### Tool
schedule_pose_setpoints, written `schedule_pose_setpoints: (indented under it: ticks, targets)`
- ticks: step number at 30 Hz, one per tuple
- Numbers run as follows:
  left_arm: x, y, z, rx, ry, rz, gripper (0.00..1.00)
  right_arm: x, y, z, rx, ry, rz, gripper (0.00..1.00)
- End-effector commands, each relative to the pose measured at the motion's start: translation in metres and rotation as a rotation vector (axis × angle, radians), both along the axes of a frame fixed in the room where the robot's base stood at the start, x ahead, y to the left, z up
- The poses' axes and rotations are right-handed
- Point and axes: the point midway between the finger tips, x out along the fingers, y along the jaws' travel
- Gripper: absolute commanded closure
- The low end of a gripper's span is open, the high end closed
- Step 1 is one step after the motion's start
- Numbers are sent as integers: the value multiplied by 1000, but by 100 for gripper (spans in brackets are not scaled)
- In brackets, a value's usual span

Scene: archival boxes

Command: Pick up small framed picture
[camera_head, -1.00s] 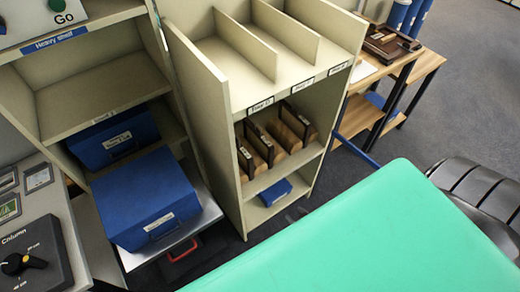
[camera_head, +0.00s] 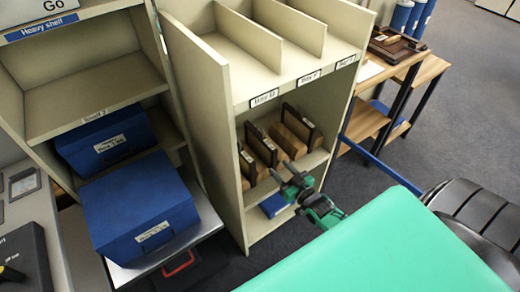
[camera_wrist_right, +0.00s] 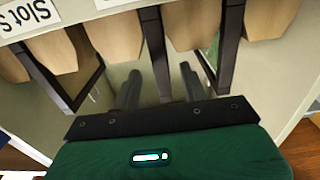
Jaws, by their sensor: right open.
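Several small framed pictures with dark frames stand upright between wooden blocks on the middle shelf of the beige unit, among them one framed picture (camera_head: 303,124) at the right. Which one is the task's picture I cannot tell. My right gripper (camera_head: 285,169), green and black, is open in front of that shelf. In the right wrist view its fingers (camera_wrist_right: 161,84) point toward the slots. One dark frame (camera_wrist_right: 154,48) appears between the two fingers there, with no visible grip. Another frame (camera_wrist_right: 231,50) stands to its right, and a third (camera_wrist_right: 62,82) to the left. My left gripper is not in view.
The beige shelf unit (camera_head: 202,135) has side walls and upper dividers close around. A small blue box (camera_head: 272,205) lies on the shelf below. Blue archival boxes (camera_head: 138,205) stand at the left. A wooden table (camera_head: 424,68) stands at the back right.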

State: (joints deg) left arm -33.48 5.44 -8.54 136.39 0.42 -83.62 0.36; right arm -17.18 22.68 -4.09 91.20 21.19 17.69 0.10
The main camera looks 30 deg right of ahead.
Motion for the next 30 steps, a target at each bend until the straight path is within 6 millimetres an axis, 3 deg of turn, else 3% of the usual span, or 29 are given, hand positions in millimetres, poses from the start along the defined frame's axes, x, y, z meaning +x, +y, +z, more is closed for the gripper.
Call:
schedule_pose_setpoints:
  ticks: [3,13,21,30]
  targets:
    - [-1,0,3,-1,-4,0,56,19,2,-1,0,-1,0,56]
    - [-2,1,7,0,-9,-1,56,41,3,-1,0,0,0,56]
    - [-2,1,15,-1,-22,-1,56,77,6,-1,0,0,0,56]
    - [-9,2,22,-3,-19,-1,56,88,7,-1,0,2,0,56]
